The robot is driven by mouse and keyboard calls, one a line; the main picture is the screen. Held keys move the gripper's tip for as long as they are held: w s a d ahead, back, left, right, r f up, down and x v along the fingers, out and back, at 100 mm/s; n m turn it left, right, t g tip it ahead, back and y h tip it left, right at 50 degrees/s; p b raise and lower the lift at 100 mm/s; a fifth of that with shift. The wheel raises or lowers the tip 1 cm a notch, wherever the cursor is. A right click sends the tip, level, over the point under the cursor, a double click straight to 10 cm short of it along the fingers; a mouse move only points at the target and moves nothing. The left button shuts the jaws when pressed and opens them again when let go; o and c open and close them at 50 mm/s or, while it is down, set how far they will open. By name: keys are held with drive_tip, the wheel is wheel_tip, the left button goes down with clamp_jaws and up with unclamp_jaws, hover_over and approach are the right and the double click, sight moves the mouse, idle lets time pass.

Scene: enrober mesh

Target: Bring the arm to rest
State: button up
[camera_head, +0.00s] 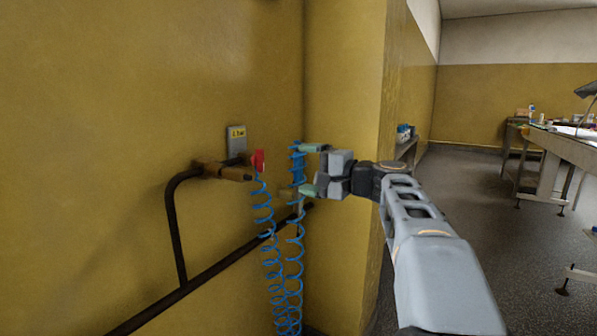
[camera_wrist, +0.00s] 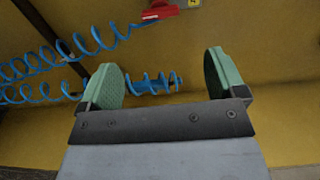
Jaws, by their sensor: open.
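My gripper (camera_head: 301,169) is at the left end of my outstretched arm, close to the yellow wall. Its two green-padded fingers are spread apart, one above the other in the head view. In the wrist view the open jaws (camera_wrist: 161,72) hold nothing. A blue coiled hose (camera_head: 264,217) hangs from the wall fitting, and its other end (camera_head: 297,163) stands upright by the fingertips. In the wrist view this blue end (camera_wrist: 152,84) shows between the fingers, beyond them. Whether it touches a finger cannot be told.
A brass fitting (camera_head: 222,171) with a red handle (camera_head: 259,160) sits on the wall above a dark pipe (camera_head: 175,235). A yellow pillar (camera_head: 341,250) stands behind my gripper. Workbenches (camera_head: 552,146) stand at the right, with open grey floor (camera_head: 465,205) before them.

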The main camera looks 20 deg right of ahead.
drive_tip(key=s+a+n+g+h+p, duration=0.35)
drive_tip(key=s+a+g+p, duration=0.45)
drive_tip(key=p, duration=0.9)
drive_tip(key=s+n+g+h+p, duration=0.3)
drive_tip(key=s+n+h+p, duration=0.4)
drive_tip(key=s+p, duration=0.5)
drive_tip(key=shift+a+r+p, duration=0.2)
drive_tip(key=shift+r+p, duration=0.15)
drive_tip(key=shift+p, duration=2.15)
drive_tip(key=shift+s, duration=0.1)
